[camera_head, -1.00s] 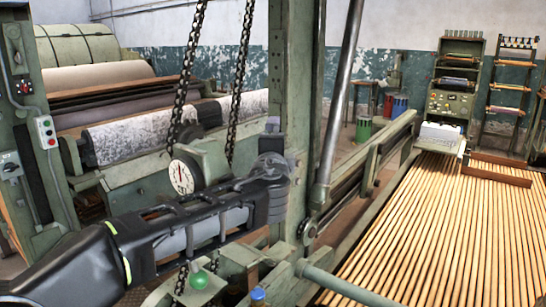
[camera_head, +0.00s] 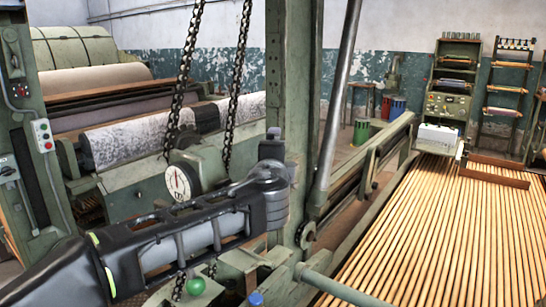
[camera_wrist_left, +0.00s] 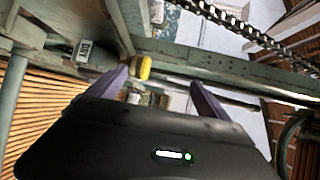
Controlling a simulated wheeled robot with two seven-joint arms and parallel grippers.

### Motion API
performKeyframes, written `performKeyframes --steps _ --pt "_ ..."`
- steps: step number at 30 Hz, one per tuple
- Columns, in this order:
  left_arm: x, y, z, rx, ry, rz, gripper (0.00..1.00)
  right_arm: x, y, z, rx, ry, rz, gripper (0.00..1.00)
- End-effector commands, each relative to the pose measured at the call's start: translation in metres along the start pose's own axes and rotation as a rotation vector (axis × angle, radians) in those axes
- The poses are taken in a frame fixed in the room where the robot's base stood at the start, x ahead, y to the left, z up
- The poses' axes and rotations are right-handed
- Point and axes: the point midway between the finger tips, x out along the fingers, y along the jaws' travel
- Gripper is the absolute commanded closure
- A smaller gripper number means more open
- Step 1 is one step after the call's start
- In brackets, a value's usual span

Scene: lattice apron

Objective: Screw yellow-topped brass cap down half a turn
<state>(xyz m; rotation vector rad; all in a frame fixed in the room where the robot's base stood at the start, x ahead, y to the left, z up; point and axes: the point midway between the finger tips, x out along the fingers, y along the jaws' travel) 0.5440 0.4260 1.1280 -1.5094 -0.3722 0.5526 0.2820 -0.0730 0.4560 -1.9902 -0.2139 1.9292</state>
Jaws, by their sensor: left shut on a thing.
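The yellow-topped cap (camera_wrist_left: 144,67) shows in the left wrist view as a small yellow disc beside the tip of the left-hand finger, under a green beam. Its brass part is hard to make out. My left gripper (camera_wrist_left: 160,82) has its two purple-grey fingers around the cap and is shut on it, though a gap shows by the right-hand finger. In the head view my left arm reaches in from the left, and the gripper (camera_head: 273,134) is at the tall green post; the cap is not distinguishable there. My right gripper is in neither view.
The green post (camera_head: 290,80) and hanging chains (camera_head: 236,85) stand close to my left arm. A dial gauge (camera_head: 178,183) sits just behind the forearm. Green (camera_head: 195,286) and blue (camera_head: 256,298) knobs are below it. A slatted bed (camera_head: 440,240) fills the right.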

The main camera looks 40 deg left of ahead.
Motion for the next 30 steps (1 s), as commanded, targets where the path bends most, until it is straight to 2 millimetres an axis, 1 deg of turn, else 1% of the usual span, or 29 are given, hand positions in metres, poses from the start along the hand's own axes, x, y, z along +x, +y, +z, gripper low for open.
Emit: performKeyframes --steps 1,2,4,15,24,30 --pt "-0.009 -0.014 -0.001 -0.006 0.006 -0.028 0.44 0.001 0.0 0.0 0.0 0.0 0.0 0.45" --pt "-0.011 -0.013 -0.001 -0.006 0.006 -0.028 0.44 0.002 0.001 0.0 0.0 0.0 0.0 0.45" --pt "-0.016 -0.013 0.0 -0.005 0.004 -0.027 0.65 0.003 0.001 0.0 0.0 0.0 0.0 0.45" --pt "-0.042 -0.003 0.0 -0.002 0.0 -0.015 0.65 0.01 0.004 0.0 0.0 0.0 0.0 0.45" --pt "-0.064 0.001 0.001 -0.003 -0.001 -0.012 0.65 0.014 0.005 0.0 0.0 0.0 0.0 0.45" --pt "-0.07 0.002 0.0 -0.002 -0.001 -0.011 0.65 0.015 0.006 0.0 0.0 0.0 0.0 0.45"
